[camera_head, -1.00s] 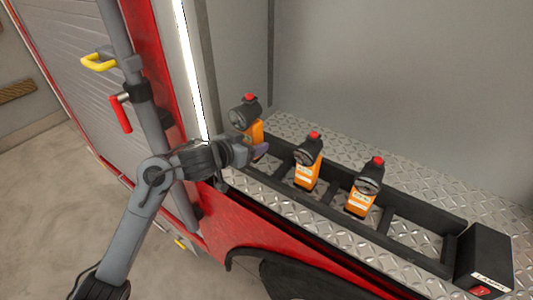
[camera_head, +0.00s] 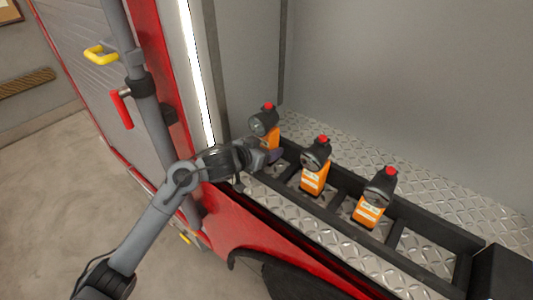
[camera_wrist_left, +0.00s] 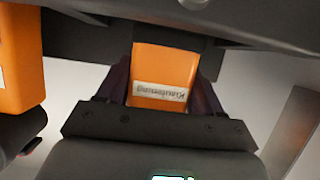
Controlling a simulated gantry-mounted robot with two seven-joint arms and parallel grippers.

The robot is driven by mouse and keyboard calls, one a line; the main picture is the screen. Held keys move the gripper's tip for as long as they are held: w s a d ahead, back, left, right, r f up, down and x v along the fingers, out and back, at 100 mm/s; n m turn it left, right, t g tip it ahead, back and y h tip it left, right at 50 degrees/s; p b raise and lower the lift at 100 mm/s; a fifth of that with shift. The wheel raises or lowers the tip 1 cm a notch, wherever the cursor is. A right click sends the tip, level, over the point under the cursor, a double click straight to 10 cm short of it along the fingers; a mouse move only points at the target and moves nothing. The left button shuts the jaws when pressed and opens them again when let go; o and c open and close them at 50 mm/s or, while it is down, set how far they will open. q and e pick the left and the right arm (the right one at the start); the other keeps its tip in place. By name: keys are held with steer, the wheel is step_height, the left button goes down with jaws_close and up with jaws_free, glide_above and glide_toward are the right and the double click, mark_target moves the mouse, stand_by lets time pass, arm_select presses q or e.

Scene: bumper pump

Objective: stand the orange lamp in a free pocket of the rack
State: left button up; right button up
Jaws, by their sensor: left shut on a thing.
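The orange lamp (camera_head: 271,143), with a black head and red top knob, is upright at the left end of the black rack (camera_head: 400,214). My left gripper (camera_head: 267,157) is shut on its orange body; the left wrist view shows the lamp (camera_wrist_left: 163,75) between both fingers, label visible. The gripper hides its lower end in the head view, so I cannot tell whether it touches the pocket floor. Two similar lamps stand in rack pockets to the right, a middle lamp (camera_head: 314,172) and a right lamp (camera_head: 373,203). The pocket right of them is empty. My right gripper is not in view.
The rack stands on a diamond-plate shelf (camera_head: 470,200) with grey walls behind. A black box (camera_head: 503,272) is at the rack's right end. The red truck edge and a grey pole (camera_head: 152,110) with a red handle are left, near my arm.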

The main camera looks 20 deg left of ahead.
arm_select(q)
steer(key=shift+f, duration=1.05)
steer(key=o, duration=1.5)
steer(key=shift+f, duration=0.25)
steer(key=shift+r, duration=0.15)
steer(key=shift+s+r, duration=0.1)
steer(key=shift+s, duration=0.1)
steer(key=v, duration=1.1)
steer(key=shift+s+a+r+p, duration=0.1)
steer(key=shift+s+p, duration=0.2)
steer(key=shift+p, duration=0.05)
